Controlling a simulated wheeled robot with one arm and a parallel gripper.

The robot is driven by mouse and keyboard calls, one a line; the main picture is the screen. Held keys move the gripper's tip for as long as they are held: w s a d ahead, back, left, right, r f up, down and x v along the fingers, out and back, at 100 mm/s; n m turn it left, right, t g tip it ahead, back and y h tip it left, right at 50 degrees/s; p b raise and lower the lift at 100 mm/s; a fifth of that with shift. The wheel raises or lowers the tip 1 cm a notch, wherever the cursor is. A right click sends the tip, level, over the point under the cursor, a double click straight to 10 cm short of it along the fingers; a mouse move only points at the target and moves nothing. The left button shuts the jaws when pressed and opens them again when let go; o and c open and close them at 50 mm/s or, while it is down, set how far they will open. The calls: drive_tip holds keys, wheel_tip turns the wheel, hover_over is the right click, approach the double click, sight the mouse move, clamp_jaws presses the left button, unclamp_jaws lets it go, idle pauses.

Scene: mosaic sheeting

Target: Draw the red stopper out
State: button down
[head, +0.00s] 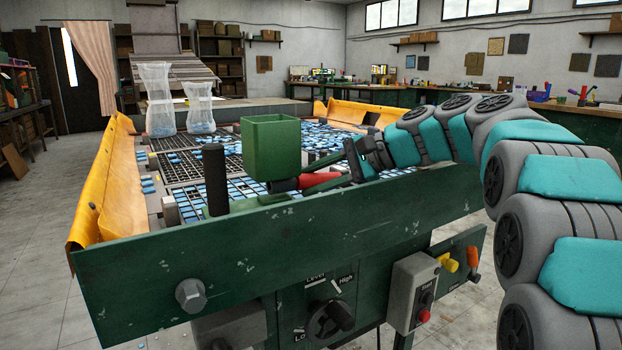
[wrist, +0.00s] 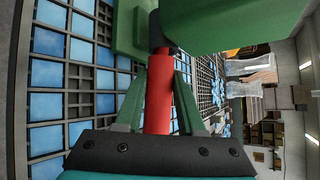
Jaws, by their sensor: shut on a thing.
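The red stopper (head: 320,179) lies roughly level beside the lower part of a green square cup (head: 270,148) on the machine's near side. Its far end meets a dark collar (head: 284,185) under the cup. In the wrist view the red stopper (wrist: 159,95) runs between the two green fingers of my gripper (wrist: 160,78), which is shut on it. The head view also shows my gripper (head: 318,182), coming in from the right. The stopper's end meets the dark piece next to the cup; I cannot tell how deep it sits.
A black upright handle (head: 215,178) stands left of the cup. The green front rail (head: 290,240) runs just below my gripper. Blue tiles lie in black grids behind, between yellow side flaps (head: 112,180). Two clear bags (head: 158,98) stand at the back left.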

drive_tip(key=shift+w+d+p, duration=0.55)
drive_tip(key=shift+w+d, duration=0.05)
drive_tip(key=shift+d, duration=0.35)
drive_tip(key=shift+w+d+p, duration=0.5)
drive_tip(key=shift+w+d, duration=0.1)
drive_tip(key=shift+d, duration=0.4)
drive_tip(key=shift+w+d+p, duration=0.55)
drive_tip(key=shift+w+d, duration=0.05)
drive_tip(key=shift+d, duration=0.35)
drive_tip(key=shift+r+p, duration=2.3)
drive_tip(key=shift+r, duration=1.75)
